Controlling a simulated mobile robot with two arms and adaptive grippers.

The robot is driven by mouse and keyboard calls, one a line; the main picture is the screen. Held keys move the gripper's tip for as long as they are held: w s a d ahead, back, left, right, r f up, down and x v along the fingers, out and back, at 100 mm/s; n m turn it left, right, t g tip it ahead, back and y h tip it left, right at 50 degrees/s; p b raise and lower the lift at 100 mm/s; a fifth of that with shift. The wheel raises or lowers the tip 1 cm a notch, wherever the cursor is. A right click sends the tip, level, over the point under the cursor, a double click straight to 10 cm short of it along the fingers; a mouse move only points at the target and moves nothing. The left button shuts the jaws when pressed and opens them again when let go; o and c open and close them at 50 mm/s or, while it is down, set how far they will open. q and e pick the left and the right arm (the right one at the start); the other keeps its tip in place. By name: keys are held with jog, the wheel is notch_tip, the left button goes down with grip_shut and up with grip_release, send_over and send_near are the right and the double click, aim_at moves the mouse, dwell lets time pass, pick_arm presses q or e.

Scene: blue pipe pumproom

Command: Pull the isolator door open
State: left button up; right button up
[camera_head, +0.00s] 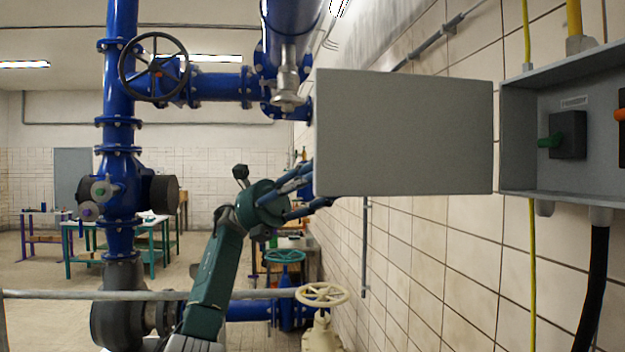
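The isolator door (404,132) is a flat grey panel swung out from the grey isolator box (519,135) on the right wall. The box stands open and its inside shows. My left gripper (318,188) is at the door's free left edge, near its lower corner. Its dark fingers reach toward the door, and the tips are partly hidden behind the panel. I cannot tell whether they touch or grip it. My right gripper is not in view.
Inside the box is a dark switch (567,136) with a green knob. Blue pipework (118,80) with a handwheel stands on the left. A grey rail (100,294) crosses low in front. A cream handwheel (322,294) stands below the door. Tables (150,222) stand farther back.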

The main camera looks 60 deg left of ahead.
pick_arm(q)
jog(key=shift+w+f, duration=0.1)
jog(key=shift+w, duration=0.15)
notch_tip(320, 180, up, 10)
jog(key=shift+s, duration=0.25)
dwell(1.0)
jog(key=shift+a, duration=0.1)
dwell(0.4)
